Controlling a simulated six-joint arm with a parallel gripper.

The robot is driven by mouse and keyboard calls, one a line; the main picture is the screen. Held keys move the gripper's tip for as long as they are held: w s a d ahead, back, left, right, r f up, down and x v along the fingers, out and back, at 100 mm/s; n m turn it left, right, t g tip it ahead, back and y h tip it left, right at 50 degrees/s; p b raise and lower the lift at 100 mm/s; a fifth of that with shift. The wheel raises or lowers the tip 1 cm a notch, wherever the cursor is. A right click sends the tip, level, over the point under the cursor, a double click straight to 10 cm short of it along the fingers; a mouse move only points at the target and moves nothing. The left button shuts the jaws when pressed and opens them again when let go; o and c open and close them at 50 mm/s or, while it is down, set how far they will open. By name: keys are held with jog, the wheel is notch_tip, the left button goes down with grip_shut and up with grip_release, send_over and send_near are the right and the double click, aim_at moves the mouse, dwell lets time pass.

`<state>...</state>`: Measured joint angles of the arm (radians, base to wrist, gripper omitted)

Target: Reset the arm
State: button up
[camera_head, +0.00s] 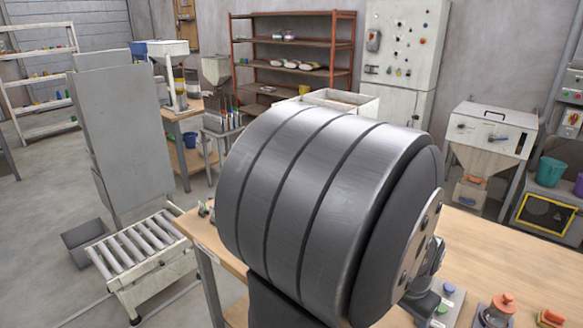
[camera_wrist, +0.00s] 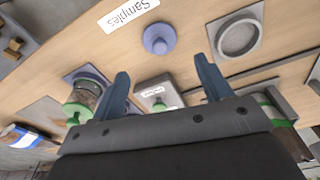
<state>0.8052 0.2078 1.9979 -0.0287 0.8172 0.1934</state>
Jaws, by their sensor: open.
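My gripper (camera_wrist: 163,86) shows in the wrist view with its two blue-grey fingers spread wide apart. It is open, with nothing held between the fingers. It is above a wooden table (camera_wrist: 190,35) that carries small items. In the head view a large dark ribbed part of my arm fills the middle and hides much of the table (camera_head: 510,255). The gripper's fingers do not show in the head view.
In the wrist view a blue knobbed piece (camera_wrist: 158,39), a "Samples" label (camera_wrist: 127,12), a grey ring (camera_wrist: 238,38) and a green-lidded jar (camera_wrist: 84,97) are near the fingers. In the head view, red-knobbed items (camera_head: 499,306) stand at the table's front right; a roller conveyor (camera_head: 142,248) is left.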

jog(key=f, duration=0.5)
jog(key=d+f, duration=0.1)
jog(key=f, duration=0.1)
jog(key=shift+w+f, duration=0.35)
jog(key=shift+f, duration=0.05)
jog(key=shift+r, duration=0.5)
